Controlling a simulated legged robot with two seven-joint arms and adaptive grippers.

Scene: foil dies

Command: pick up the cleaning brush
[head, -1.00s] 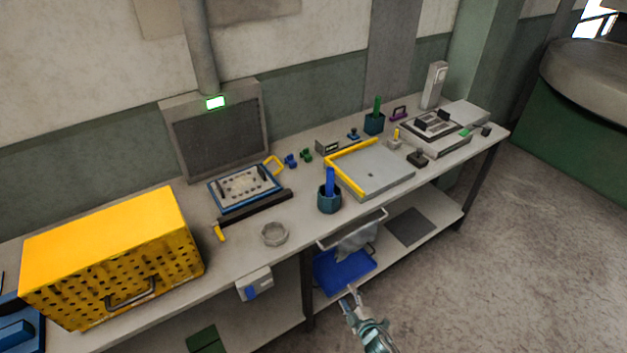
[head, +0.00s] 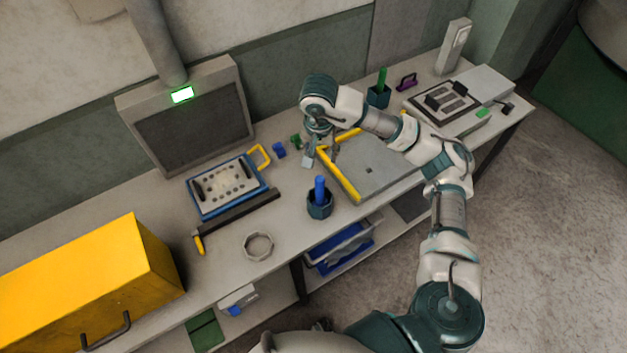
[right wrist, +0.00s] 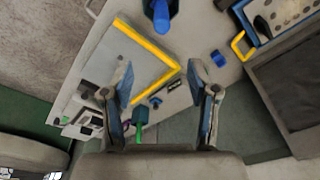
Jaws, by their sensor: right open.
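I cannot tell for sure which thing is the cleaning brush. A blue handle (head: 320,188) stands upright in a dark hexagonal pot (head: 320,207) near the bench's front; it also shows at the top of the right wrist view (right wrist: 161,14). A green handle (head: 382,77) stands in a similar pot (head: 378,97) at the back. My right gripper (head: 322,155) is open and empty, above the yellow-edged plate's left corner, behind and apart from the blue handle. Its spread fingers (right wrist: 158,65) show in the right wrist view. My left gripper is not in view.
The grey plate (head: 372,172) has a yellow raised edge. A blue-framed tray (head: 228,187), a dark bar (head: 240,211), a grey ring (head: 258,246) and a yellow box (head: 90,285) are to the left. A purple-handled item (head: 406,82) is at the back right. Bare bench surrounds the ring.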

